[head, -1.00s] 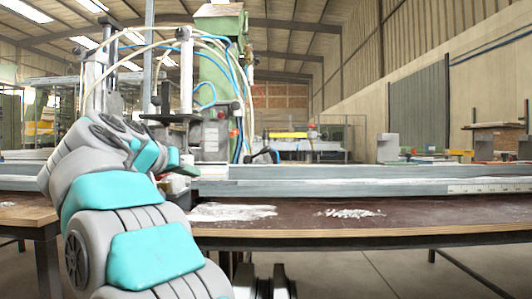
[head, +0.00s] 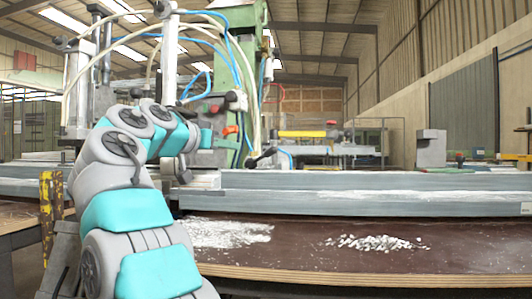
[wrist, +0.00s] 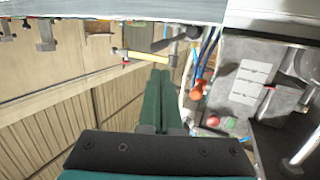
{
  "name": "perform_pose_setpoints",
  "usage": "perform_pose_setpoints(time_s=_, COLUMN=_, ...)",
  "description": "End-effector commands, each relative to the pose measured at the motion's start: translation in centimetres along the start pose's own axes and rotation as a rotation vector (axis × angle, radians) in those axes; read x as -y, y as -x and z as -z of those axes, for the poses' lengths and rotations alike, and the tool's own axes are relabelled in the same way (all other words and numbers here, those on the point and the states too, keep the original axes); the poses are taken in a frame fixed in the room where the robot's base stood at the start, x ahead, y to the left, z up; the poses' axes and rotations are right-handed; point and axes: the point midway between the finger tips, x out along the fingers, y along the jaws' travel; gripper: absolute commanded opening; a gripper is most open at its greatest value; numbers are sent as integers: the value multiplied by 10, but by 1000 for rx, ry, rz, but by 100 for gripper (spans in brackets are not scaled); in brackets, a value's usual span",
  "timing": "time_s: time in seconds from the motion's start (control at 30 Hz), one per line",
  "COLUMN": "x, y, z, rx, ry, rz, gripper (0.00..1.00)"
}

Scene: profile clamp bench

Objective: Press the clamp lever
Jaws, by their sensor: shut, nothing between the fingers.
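The clamp lever, a dark handle with a rounded end, (head: 262,158) sticks out to the right of the green machine, just above the metal profile (head: 340,185) in the head view. What looks like the same dark lever (wrist: 168,42) shows in the upper middle of the wrist view, beyond the fingertips. My gripper (wrist: 160,72) has its two green fingers together, with nothing between them. They appear apart from the lever; the exact gap is hard to judge. In the head view my arm stands in front of the machine, and the fingers cannot be made out clearly.
The green machine (head: 243,60) carries hoses, an orange-red knob (wrist: 197,90) and a grey control box (wrist: 245,80) close beside the fingers. White chips (head: 375,243) lie on the brown bench top (head: 300,255). A yellow post (head: 50,215) stands at left.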

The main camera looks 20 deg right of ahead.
Motion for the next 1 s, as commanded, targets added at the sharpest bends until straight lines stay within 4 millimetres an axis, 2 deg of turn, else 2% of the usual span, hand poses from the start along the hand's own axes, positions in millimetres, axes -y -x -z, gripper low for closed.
perform_pose_setpoints(time_s=0.17, x=0, y=-2, z=0, rx=1, ry=0, rz=0, gripper=0)
perform_pose_setpoints(time_s=0.33, x=0, y=-18, z=1, rx=0, ry=0, rz=1, gripper=0)
perform_pose_setpoints(time_s=0.8, x=0, y=-107, z=3, rx=2, ry=1, rz=-1, gripper=0)
perform_pose_setpoints(time_s=1.0, x=0, y=-131, z=2, rx=1, ry=1, rz=-2, gripper=0)
